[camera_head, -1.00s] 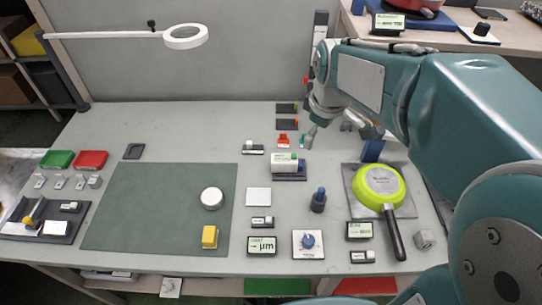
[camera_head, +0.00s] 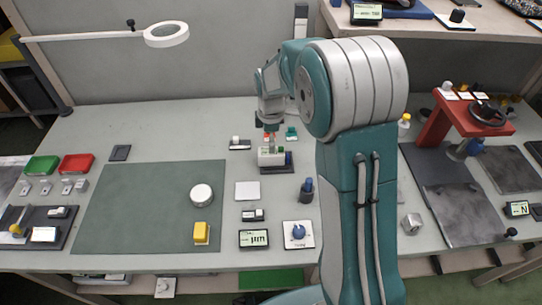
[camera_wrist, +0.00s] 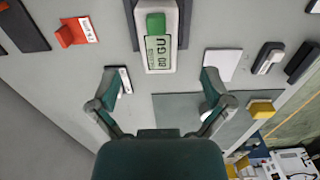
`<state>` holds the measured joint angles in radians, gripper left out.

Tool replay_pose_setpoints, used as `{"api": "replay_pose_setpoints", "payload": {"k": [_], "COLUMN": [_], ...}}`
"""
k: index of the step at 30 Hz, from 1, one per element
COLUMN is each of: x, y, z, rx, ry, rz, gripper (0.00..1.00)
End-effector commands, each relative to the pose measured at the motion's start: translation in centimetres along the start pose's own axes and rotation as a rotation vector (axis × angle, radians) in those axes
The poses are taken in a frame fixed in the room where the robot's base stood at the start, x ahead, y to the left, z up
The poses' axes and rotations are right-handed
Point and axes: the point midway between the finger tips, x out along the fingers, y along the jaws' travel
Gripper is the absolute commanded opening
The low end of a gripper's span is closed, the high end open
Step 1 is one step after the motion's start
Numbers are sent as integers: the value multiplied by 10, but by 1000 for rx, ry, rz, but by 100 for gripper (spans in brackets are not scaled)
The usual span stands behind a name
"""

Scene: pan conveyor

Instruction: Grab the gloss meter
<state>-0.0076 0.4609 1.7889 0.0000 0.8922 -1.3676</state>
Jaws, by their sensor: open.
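The gloss meter (camera_wrist: 161,50) is a white block with a green button and a display reading GU. In the head view the gloss meter (camera_head: 266,158) sits on a dark stand (camera_head: 277,170) in the middle of the table. My gripper (camera_wrist: 163,84) is open and empty, its fingers spread wide. In the wrist view the meter appears beyond the fingertips, roughly centred between them.
A red tag holder (camera_wrist: 73,32) and a small white-labelled block (camera_wrist: 119,79) lie left of the meter in the wrist view. A white square tile (camera_head: 247,191), a dark blue bottle-like item (camera_head: 306,190) and a grey-green mat (camera_head: 140,210) lie nearby.

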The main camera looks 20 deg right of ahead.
Motion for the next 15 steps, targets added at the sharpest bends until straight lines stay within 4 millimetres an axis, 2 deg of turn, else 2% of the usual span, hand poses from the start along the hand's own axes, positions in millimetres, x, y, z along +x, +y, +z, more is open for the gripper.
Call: {"api": "replay_pose_setpoints", "payload": {"k": [5, 10, 15], "x": [18, 45, 55], "y": [1, 2, 3], "z": [1, 2, 2], "rx": [1, 1, 1], "ry": [-1, -1, 0], "rz": [-3, -3, 0], "gripper": [100, 100, 100]}}
